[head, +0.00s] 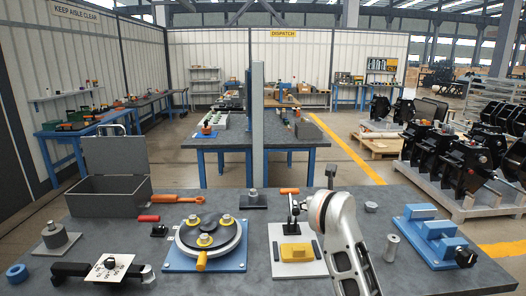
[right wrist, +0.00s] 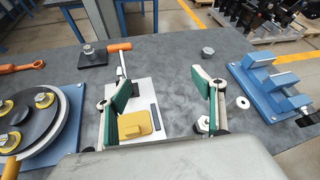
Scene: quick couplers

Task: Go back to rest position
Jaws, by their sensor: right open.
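My right arm (head: 342,240) comes in from the bottom right of the head view and reaches over the bench beside the white plate. In the right wrist view my right gripper (right wrist: 163,88) is open, its two green-padded fingers wide apart with nothing held between them. The left finger overlaps the white plate with the yellow block (right wrist: 135,124); the right finger is over bare bench. The yellow block also shows in the head view (head: 291,252). I cannot tell the exact height of the fingers above the bench. My left gripper is not in view.
An orange-handled toggle clamp (head: 292,203) stands on the white plate. A round fixture on a blue base (head: 178,262) is left of it, a blue stepped fixture (head: 432,238) right. A metal cylinder (head: 391,247) stands near my arm. An open grey box (head: 107,197) is at the left.

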